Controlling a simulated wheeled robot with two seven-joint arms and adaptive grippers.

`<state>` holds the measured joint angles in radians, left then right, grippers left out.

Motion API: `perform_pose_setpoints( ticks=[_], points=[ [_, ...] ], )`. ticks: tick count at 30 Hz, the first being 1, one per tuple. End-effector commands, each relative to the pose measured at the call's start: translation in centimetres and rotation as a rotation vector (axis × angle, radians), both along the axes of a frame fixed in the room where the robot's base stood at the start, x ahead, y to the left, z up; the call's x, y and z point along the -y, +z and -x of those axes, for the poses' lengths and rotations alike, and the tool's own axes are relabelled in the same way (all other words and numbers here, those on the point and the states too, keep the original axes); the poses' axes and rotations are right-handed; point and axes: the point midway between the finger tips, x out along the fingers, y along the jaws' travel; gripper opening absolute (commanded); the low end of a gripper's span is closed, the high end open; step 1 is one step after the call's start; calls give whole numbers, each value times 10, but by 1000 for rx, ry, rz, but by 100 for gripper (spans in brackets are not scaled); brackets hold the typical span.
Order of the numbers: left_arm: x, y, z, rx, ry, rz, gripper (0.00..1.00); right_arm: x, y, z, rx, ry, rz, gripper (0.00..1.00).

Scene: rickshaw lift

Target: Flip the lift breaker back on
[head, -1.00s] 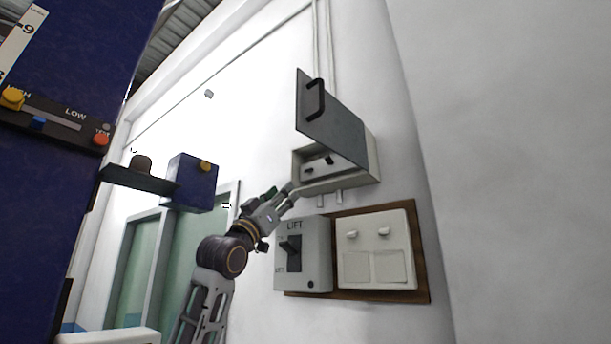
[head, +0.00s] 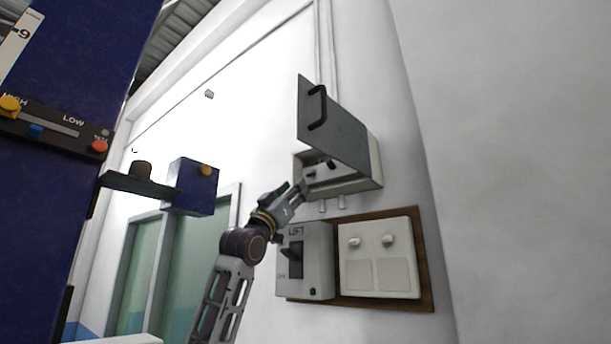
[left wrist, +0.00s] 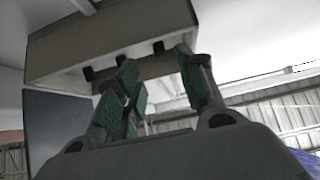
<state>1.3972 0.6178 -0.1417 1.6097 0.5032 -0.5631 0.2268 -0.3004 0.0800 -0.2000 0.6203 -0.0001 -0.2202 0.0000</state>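The breaker box (head: 372,160) is on the white wall with its grey lid (head: 335,122) swung up. Dark breaker levers (head: 331,163) show inside it; which one belongs to the lift cannot be read. My left gripper (head: 302,187) is at the lower left of the box opening. In the left wrist view the box (left wrist: 110,35) lies beyond my left gripper (left wrist: 163,80), whose green-padded fingers stand apart with nothing between them. Several small black levers (left wrist: 158,47) show along the box. Contact with a lever cannot be told. My right gripper is out of view.
Below the box are a grey LIFT switch box (head: 318,265) and a white panel (head: 380,275) on a wooden board (head: 425,260). A blue lift column (head: 75,60) and blue box (head: 193,187) stand to the left. The wall to the right is bare.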

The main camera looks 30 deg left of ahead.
Motion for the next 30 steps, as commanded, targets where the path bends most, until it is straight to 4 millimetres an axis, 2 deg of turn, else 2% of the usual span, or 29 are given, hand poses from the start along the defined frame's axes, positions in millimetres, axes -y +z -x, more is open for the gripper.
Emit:
perform_pose_setpoints(
  ticks=[18, 30],
  points=[
    [3, 43, -41, 0, 0, 0, 39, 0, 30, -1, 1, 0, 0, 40],
    [4, 55, -55, 0, 0, 0, 39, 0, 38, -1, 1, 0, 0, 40]
  ],
)
